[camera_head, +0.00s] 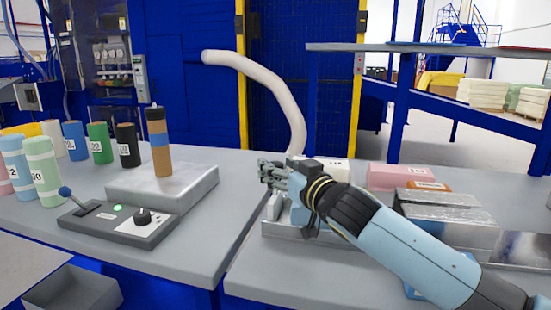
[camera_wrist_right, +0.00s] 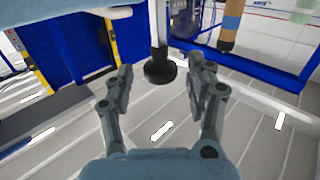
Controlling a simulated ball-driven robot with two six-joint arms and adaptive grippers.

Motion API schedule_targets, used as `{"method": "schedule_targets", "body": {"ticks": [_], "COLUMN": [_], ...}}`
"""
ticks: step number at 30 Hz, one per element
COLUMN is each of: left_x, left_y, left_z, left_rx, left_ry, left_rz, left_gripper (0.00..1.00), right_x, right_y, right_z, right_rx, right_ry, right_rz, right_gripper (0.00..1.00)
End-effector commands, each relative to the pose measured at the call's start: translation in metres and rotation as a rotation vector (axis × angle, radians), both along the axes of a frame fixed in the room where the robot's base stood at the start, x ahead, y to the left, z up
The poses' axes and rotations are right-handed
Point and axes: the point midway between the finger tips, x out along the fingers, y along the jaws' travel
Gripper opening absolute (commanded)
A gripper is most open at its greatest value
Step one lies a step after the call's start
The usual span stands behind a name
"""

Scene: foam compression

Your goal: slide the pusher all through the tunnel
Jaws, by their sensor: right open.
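In the right wrist view the gripper (camera_wrist_right: 165,75) is open. A grey rod with a round black knob (camera_wrist_right: 160,70) shows between its fingers, with a gap on both sides; it looks like the pusher's handle, though I cannot be sure. In the head view my gripper hides it. A shiny silver box (camera_head: 445,207), possibly the tunnel, lies to the right, partly behind my forearm. My left gripper is out of view.
On the left table stand a grey block (camera_head: 195,190) with a banded cylinder (camera_head: 160,145), a control box (camera_head: 110,222) with a lever and green light, and several coloured cylinders. A pink block (camera_head: 400,177) lies behind my forearm. A gap separates the tables.

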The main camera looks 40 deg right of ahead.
Motion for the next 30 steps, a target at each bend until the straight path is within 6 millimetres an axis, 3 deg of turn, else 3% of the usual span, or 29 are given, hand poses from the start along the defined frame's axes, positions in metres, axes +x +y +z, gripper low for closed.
{"method": "schedule_targets", "body": {"ticks": [6,14,27,30], "left_x": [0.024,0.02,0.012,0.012], "left_y": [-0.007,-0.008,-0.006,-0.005], "left_z": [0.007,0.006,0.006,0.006], "left_rx": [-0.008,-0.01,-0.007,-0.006], "left_ry": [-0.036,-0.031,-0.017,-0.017], "left_rz": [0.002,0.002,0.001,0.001], "left_gripper": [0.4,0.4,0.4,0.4], "right_x": [0.018,0.019,0.019,0.019], "right_y": [-0.001,-0.001,-0.001,-0.001], "right_z": [0.0,-0.001,-0.001,-0.001], "right_rx": [0.001,0.0,0.0,0.0], "right_ry": [0.001,0.001,0.001,0.001], "right_rz": [0.0,0.0,0.0,0.0], "right_gripper": [0.55,0.55,0.0,0.0]}}
